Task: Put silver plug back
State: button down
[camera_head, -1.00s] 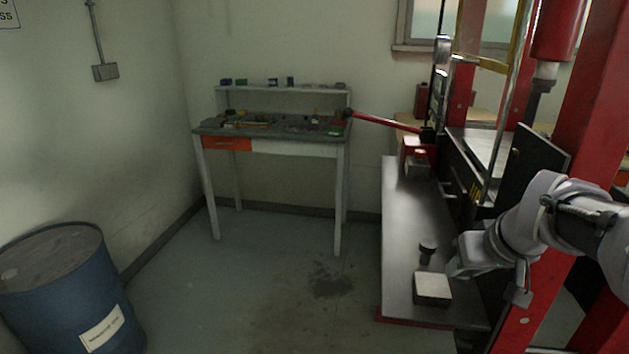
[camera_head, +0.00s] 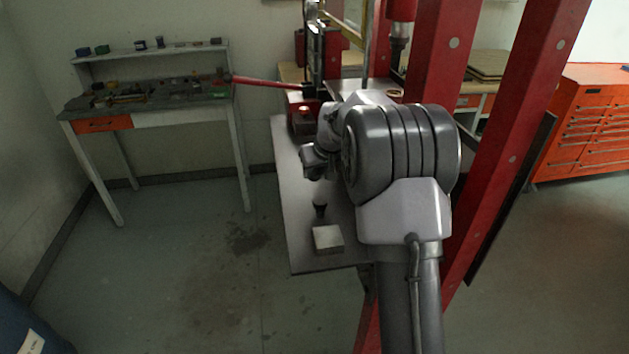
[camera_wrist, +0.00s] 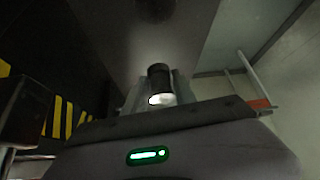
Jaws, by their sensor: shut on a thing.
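My gripper (camera_head: 316,162) is over the middle of the metal shelf of the red press, in the head view. It is shut on a small dark cylinder with a bright silver end (camera_wrist: 160,84), seen in the wrist view. The fingers are only partly visible there. I cannot tell whether the held cylinder is the silver plug.
The metal shelf (camera_head: 296,220) has bare room at its left. A red press post (camera_head: 487,170) stands to the right of my arm. A workbench (camera_head: 150,95) stands at the left.

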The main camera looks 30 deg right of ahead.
notch_tip(320, 180, down, 6)
jog(key=b, duration=0.3)
jog(key=shift+f+b, duration=0.1)
jog(key=shift+b, duration=0.3)
jog(key=shift+s+r, duration=0.1)
jog(key=shift+r, duration=0.1)
jog(key=shift+f, duration=0.15)
jog(key=c, duration=1)
grip_release()
